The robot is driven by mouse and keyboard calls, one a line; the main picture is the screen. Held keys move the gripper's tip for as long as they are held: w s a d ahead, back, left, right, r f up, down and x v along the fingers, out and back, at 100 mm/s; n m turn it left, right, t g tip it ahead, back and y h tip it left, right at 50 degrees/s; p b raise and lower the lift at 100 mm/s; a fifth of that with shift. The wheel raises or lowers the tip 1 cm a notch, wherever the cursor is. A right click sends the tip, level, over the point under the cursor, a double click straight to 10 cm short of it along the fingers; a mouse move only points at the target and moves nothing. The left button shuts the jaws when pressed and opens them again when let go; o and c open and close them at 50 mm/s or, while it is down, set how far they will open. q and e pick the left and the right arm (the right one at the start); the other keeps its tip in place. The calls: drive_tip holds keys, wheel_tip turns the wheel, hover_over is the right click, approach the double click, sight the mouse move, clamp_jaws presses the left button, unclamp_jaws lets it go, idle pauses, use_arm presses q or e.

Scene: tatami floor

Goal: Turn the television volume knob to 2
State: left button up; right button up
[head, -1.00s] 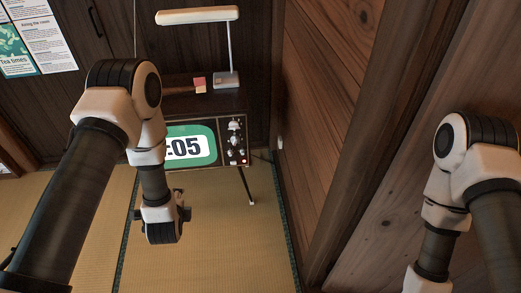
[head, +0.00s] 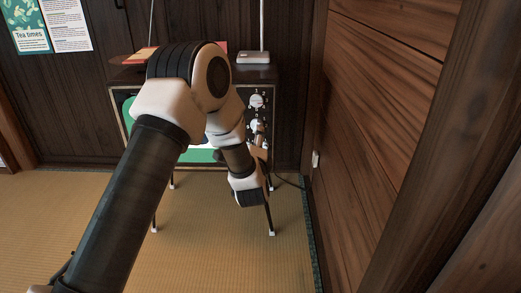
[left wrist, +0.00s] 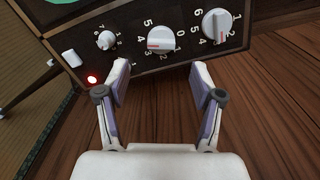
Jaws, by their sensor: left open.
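The television (head: 275,150) stands on thin legs against the back wall. My left arm covers most of its green screen. Its right-hand panel has an upper knob (head: 257,101) and a second knob (head: 257,124). The left wrist view shows a large white knob (left wrist: 215,27), a middle white knob (left wrist: 160,42) ringed by numbers 0 to 5, and a small white knob (left wrist: 106,40). No label shows which is the volume. My left gripper (left wrist: 158,75) is open and empty, its fingertips just short of the middle knob, apart from it. My right gripper is out of view.
A wooden wall (head: 385,120) is close on the right. The tatami (head: 90,215) is clear at the left.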

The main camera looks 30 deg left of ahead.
use_arm(q)
drive_tip(key=b+x, duration=0.3)
drive_tip(key=x, duration=0.4)
drive_tip(key=shift+w+a, duration=0.2)
drive_tip(key=shift+w, duration=0.1)
drive_tip(key=shift+r, duration=0.1)
drive_tip(key=shift+c, duration=0.4)
drive_tip(key=c, duration=1.1)
